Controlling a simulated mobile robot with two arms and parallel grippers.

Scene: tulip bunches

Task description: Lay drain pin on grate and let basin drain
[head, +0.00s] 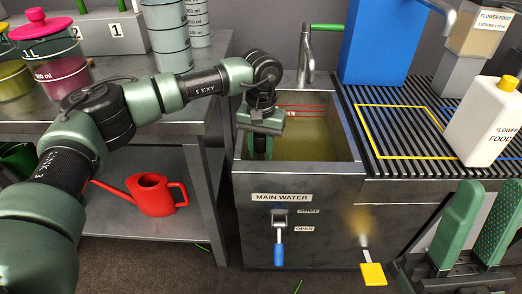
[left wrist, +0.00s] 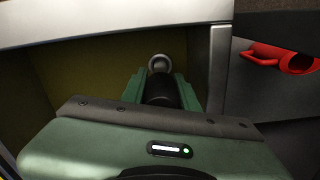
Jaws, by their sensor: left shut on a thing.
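The basin (head: 349,174) holds yellow-green water, with red lines on its back wall. My left gripper (head: 262,145) points down into the basin's left side. In the left wrist view, its green fingers (left wrist: 160,88) are shut on a dark cylinder with a pale ring at its end, which looks like the drain pin (left wrist: 159,64). In the head view the pin is hidden by the gripper, and I cannot tell whether it is seated in the drain. The black slatted grate (head: 455,172) lies right of the basin, with a yellow outlined rectangle. My right gripper (head: 488,200) is open and empty at the lower right.
A blue block (head: 378,45) stands at the back of the grate. A white flower food bottle (head: 487,125) stands on its right. A tap (head: 306,55) rises behind the basin. A blue-handled valve (head: 278,245) hangs in front. A red watering can (head: 150,195) sits on the shelf.

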